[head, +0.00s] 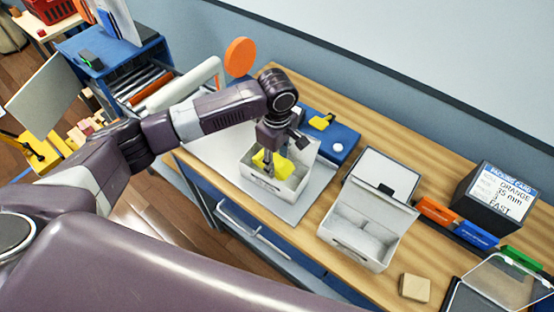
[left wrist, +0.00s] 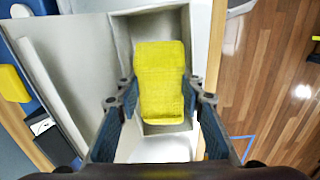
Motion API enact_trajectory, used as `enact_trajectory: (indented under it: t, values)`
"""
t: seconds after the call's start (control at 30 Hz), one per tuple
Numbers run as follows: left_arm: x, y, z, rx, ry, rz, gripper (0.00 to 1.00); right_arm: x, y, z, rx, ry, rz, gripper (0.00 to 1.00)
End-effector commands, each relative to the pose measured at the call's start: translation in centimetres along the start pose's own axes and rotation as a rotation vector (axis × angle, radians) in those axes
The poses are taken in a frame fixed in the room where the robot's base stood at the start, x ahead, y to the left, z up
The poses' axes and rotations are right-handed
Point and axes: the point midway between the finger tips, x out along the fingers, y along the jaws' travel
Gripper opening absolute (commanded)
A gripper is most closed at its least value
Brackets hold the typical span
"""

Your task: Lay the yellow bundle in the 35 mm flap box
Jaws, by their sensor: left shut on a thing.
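My left gripper (head: 268,152) is shut on the yellow bundle (head: 275,167) at an open white box (head: 272,190) on the left of the bench. In the left wrist view the yellow bundle (left wrist: 161,82) sits between both fingers (left wrist: 160,95), long side along the box's compartment (left wrist: 146,24). I cannot tell whether it touches the floor of the box. A second white box (head: 362,239), with its lid raised and dividers inside, stands to the right and holds no bundle that I can see. No size mark is readable on either box. My right gripper is not in view.
A dark block bears a packing card (head: 503,190) reading "ORANGE 35 mm FAST". Orange (head: 437,211), blue (head: 476,235) and green labelled pieces line the back right. A blue pad (head: 338,135) with a yellow piece (head: 322,122) lies behind the left box. A wooden block (head: 414,288) stands in front.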

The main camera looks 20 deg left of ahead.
Motion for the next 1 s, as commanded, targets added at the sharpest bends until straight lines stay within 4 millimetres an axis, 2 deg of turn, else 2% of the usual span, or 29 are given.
enact_trajectory:
  t: [0.67, 0.7, 0.83, 1.0]
  values:
    - [1.1, 0.0, 0.0, 0.001, -0.001, 0.001, 0.11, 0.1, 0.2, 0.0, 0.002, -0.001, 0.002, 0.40]
    - [1.2, 0.0, 0.0, 0.001, -0.001, 0.001, 0.39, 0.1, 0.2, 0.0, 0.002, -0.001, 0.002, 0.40]
    - [1.2, 0.0, 0.0, 0.001, -0.001, 0.001, 0.53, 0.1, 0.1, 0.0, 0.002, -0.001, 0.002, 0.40]
    - [1.1, 0.0, 0.0, 0.001, -0.001, 0.001, 0.53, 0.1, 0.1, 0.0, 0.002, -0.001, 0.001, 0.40]
